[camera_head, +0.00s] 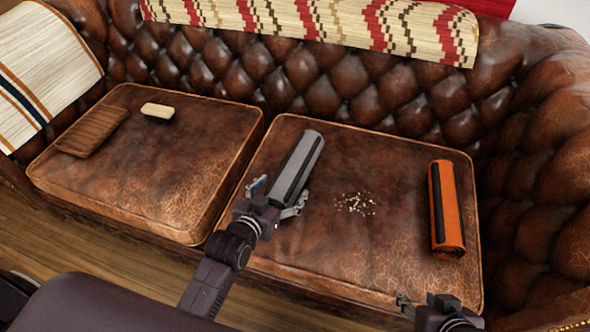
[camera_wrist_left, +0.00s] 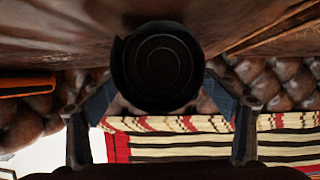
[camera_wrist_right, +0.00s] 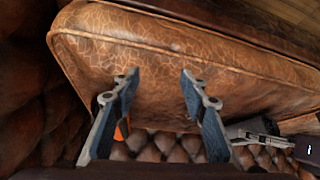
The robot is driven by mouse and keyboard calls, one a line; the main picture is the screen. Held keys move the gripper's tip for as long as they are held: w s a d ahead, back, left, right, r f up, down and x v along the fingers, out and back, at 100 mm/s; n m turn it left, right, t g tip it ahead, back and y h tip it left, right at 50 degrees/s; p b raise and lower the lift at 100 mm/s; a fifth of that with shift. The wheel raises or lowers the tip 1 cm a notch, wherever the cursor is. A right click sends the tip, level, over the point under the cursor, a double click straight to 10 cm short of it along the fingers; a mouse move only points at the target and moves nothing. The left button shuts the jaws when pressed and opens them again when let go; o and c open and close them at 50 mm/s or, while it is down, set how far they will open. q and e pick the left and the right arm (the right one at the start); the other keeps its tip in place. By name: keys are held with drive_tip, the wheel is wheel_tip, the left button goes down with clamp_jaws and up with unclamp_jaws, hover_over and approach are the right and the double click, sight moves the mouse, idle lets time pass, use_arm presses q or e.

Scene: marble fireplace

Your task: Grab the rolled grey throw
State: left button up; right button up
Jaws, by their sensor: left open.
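The rolled grey throw (camera_head: 300,170) lies on the right seat cushion of the leather sofa, near its left edge, with a dark stripe along it. In the left wrist view its dark spiral end (camera_wrist_left: 160,67) faces the camera. My left gripper (camera_head: 277,196) is open, with one finger on each side of the roll's near end. The end lies between the fingers in the left wrist view; I cannot tell whether they touch it. My right gripper (camera_head: 428,302) is open and empty at the cushion's front edge; its fingers stand apart in the right wrist view (camera_wrist_right: 158,85).
An orange roll (camera_head: 446,210) lies on the right side of the same cushion. Crumbs (camera_head: 355,204) lie between the rolls. A brush (camera_head: 158,111) and a brown folded item (camera_head: 93,132) lie on the left cushion (camera_head: 150,180). Striped blankets (camera_head: 340,22) drape over the back.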

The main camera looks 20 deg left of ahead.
sight(295, 169)
use_arm(q)
drive_tip(key=b+x, duration=0.2)
drive_tip(key=x, duration=0.3)
drive_tip(key=shift+a, duration=0.1)
drive_tip(key=shift+w, duration=0.1)
use_arm(e)
drive_tip(key=w+a+r+t+y, duration=0.1)
drive_tip(key=w+a+r+t, duration=0.2)
drive_tip(key=w+r+t, duration=0.3)
drive_tip(key=w+r, duration=0.2)
drive_tip(key=w, duration=0.1)
drive_tip(key=shift+w+a+y, duration=0.3)
use_arm(q)
drive_tip(key=shift+r, duration=0.1)
drive_tip(key=c, duration=1.4)
drive_tip(key=shift+r, duration=0.15)
use_arm(e)
drive_tip(key=shift+s, duration=0.1)
